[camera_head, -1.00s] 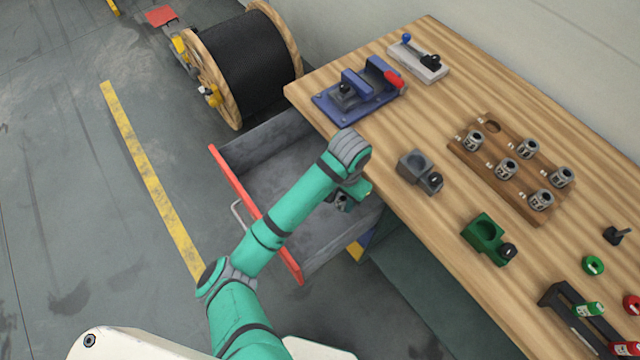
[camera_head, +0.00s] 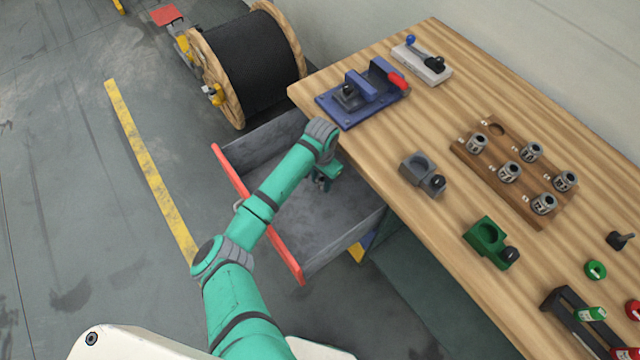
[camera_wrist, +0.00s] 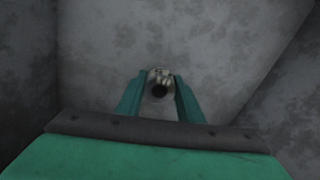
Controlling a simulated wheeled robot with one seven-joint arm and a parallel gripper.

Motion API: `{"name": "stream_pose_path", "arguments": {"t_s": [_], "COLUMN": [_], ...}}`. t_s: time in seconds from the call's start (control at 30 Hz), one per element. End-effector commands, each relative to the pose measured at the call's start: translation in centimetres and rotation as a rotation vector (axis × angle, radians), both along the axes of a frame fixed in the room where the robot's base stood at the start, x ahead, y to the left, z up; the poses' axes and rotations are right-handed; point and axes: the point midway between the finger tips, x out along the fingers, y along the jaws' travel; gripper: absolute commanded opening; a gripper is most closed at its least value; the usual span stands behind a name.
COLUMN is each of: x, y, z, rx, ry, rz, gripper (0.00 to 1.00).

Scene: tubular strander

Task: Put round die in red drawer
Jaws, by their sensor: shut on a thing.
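The red drawer (camera_head: 290,258) stands open, with a red front edge and a grey inside. My gripper (camera_head: 322,184) is over the inside of the drawer, pointing down. In the wrist view my gripper (camera_wrist: 160,92) is shut on the round die (camera_wrist: 160,78), a small metallic grey piece with a dark round hole. The grey drawer floor (camera_wrist: 100,80) fills the wrist view behind it. How high the die is above the floor I cannot tell. In the head view my arm mostly hides the die.
The wooden bench (camera_head: 420,120) lies to the right of the drawer. It bears a blue vise (camera_head: 362,92), a grey holder (camera_head: 420,172), a green holder (camera_head: 490,240) and a wooden rack (camera_head: 490,150) with several similar grey dies. A black cable drum (camera_head: 250,60) stands behind the drawer.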

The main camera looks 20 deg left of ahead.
Motion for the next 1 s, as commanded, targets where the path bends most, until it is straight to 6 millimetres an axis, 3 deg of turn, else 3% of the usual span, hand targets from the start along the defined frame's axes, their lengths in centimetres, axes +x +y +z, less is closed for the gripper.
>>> {"name": "stream_pose_path", "arguments": {"t_s": [0.17,0.43,0.87,0.9,0.97,1.0], "x": [0.6,0.6,0.6,0.6,0.6,0.6], "y": [0.6,0.6,0.6,0.6,0.5,0.6], "z": [-0.8,-3.8,-4.3,-4.3,-4.3,-4.3], "rx": [0.001,0.001,-0.001,0.0,0.0,0.0], "ry": [0.0,0.0,-0.002,-0.001,-0.001,-0.001], "rz": [0.001,0.0,0.002,0.001,0.0,0.001], "gripper": [0.0,0.0,0.0,0.41,0.52,0.52]}}
